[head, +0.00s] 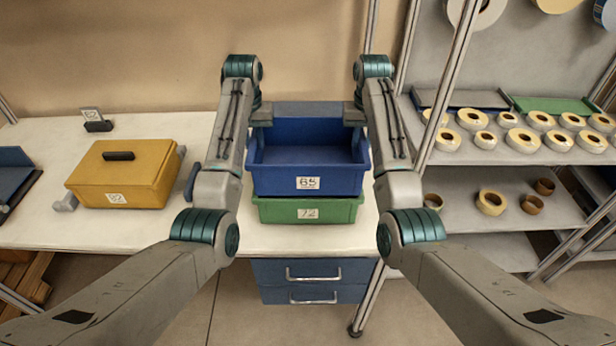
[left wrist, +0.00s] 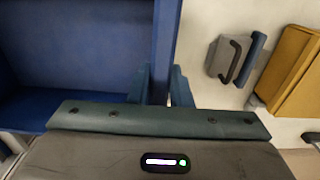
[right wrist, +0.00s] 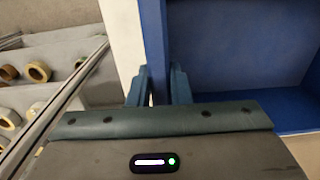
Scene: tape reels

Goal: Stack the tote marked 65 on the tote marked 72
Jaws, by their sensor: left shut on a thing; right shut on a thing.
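The blue tote marked 65 (head: 308,183) is empty and sits level, directly above the green tote marked 72 (head: 308,214) on the white table. The blue tote hides most of the green one; only its front and rim edges show. I cannot tell whether a small gap is left between them. My left gripper (head: 262,115) is shut on the blue tote's left wall, which shows between its fingers in the left wrist view (left wrist: 160,50). My right gripper (head: 353,115) is shut on its right wall, also seen in the right wrist view (right wrist: 154,45).
A yellow lidded box (head: 122,178) stands on the table to the left, with a small card holder (head: 96,122) behind it. A shelf rack (head: 480,155) with several tape reels stands at the right. A blue drawer unit (head: 313,279) is under the table.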

